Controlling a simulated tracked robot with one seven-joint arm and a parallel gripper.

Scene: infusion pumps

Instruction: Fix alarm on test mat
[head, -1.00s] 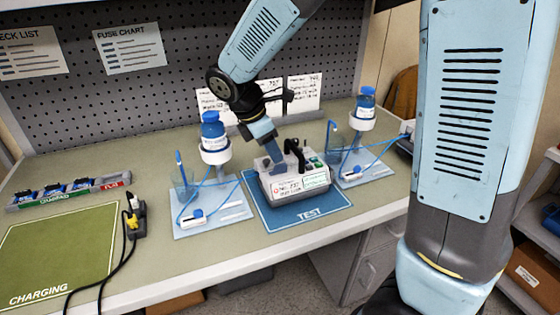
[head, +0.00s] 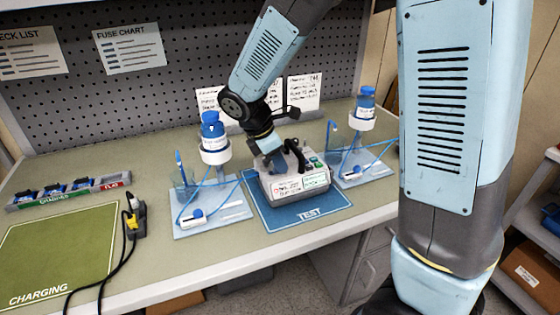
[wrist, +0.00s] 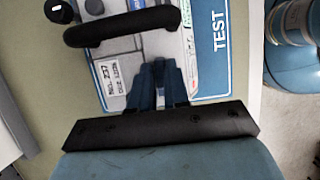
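The infusion pump (head: 296,184), a pale grey box with a black top handle and small front screens, stands on the blue test mat (head: 318,213) in the head view. My gripper (head: 274,160) points down at the back left of the pump's top. In the wrist view the pump (wrist: 125,46) lies beyond my fingers, with its black handle (wrist: 122,26) across it. My fingertips (wrist: 159,68) are close together over the pump's edge, with nothing clearly seen between them. Whether they touch the pump cannot be told. The test mat (wrist: 214,60) shows at right.
Bottle stands (head: 213,140) and (head: 362,110) flank the mat, with blue tubes. A fuse tray (head: 70,191) and green charging mat (head: 55,255) are at left, with a black cable and yellow plug (head: 133,218) beside them. A pegboard (head: 165,90) backs the bench.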

